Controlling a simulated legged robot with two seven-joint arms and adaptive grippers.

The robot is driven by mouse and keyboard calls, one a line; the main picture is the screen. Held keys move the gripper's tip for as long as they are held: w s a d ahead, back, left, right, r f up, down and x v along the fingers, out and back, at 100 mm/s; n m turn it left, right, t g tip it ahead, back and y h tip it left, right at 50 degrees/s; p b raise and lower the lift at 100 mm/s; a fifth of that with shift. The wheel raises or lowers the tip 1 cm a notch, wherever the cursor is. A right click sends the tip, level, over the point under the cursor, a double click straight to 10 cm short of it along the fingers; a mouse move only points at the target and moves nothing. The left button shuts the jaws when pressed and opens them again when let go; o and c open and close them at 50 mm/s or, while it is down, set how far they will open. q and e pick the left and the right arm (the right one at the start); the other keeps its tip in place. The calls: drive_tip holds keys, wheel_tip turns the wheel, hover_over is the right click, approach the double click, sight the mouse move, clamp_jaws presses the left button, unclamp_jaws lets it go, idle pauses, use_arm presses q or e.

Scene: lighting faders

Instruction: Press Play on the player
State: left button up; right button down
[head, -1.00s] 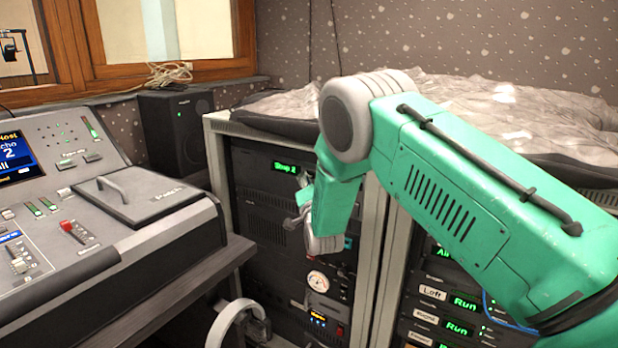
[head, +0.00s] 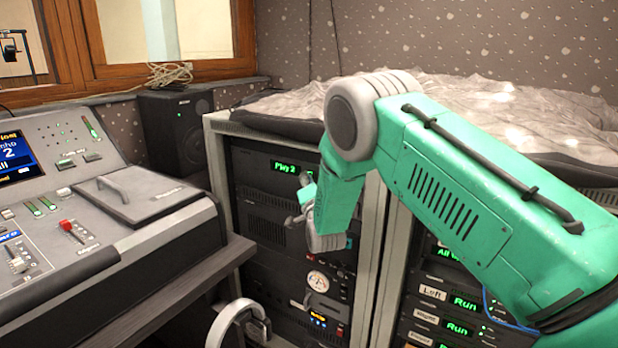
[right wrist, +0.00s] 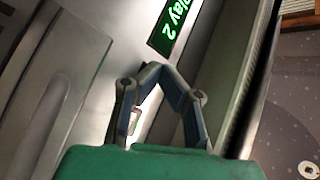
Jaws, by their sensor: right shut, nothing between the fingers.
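The player (head: 262,165) is a dark unit at the top of the left rack. Its green display reads "Play 2" in the head view, and the display (right wrist: 172,25) reads the same in the right wrist view. My right gripper (head: 305,190) is in front of the player, just right of and below the display. In the right wrist view my right gripper (right wrist: 153,70) is shut and empty, its fingertips close to the player's front. The Play button cannot be made out, and whether the tips touch the panel cannot be told. My left gripper is not in view.
A lighting console (head: 100,215) with faders stands at the left. A black speaker (head: 176,130) is behind it. A second rack (head: 445,305) with green displays is at the right, partly behind my arm. A pale curved object (head: 232,318) stands low in front of the racks.

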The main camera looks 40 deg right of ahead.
drive_tip(key=shift+a, duration=0.1)
drive_tip(key=shift+s+a, duration=0.3)
drive_tip(key=shift+a, duration=0.3)
drive_tip(key=a, duration=0.1)
drive_tip(key=s+a+p, duration=0.1)
drive_tip(key=a, duration=0.1)
drive_tip(key=s+a, duration=0.1)
drive_tip(key=shift+a, duration=0.3)
idle(0.4)
idle(0.5)
